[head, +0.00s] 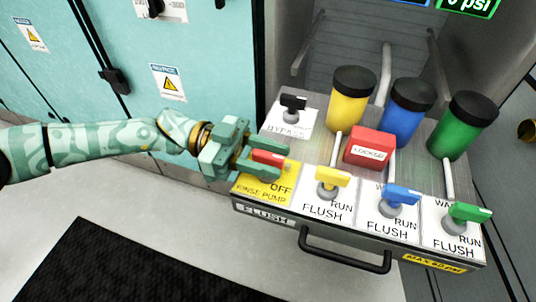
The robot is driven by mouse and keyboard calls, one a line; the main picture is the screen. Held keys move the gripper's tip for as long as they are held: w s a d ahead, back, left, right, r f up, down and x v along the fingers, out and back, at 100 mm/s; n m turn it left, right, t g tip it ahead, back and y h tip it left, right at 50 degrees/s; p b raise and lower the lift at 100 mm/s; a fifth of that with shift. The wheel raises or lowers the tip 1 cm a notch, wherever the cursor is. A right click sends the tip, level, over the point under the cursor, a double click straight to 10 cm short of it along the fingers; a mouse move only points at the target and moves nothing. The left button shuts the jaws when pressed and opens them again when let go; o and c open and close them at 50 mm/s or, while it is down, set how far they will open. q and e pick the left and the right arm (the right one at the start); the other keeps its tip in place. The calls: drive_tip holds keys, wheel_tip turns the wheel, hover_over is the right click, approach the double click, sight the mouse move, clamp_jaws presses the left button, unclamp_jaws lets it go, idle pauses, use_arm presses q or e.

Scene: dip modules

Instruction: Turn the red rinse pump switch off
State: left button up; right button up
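The red rinse pump switch (267,157) sits at the front left of the metal panel, above a yellow label reading OFF and RINSE PUMP (262,190). My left gripper (268,160) comes in from the left, with one finger on the far side of the red handle and one on the near side. The red handle fills the visible gap between them; I cannot tell whether they press on it. The fingers hide the switch's base and part of its label, so its setting is unclear. My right gripper is not in view.
Yellow (333,178), blue (400,195) and green (468,213) switches stand to the right. A black bypass switch (292,103) and a red LOCKED box (369,147) lie behind. Three capped canisters line the back. A black handle (345,262) juts from the front.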

use_arm(q)
drive_tip(key=shift+a, duration=0.1)
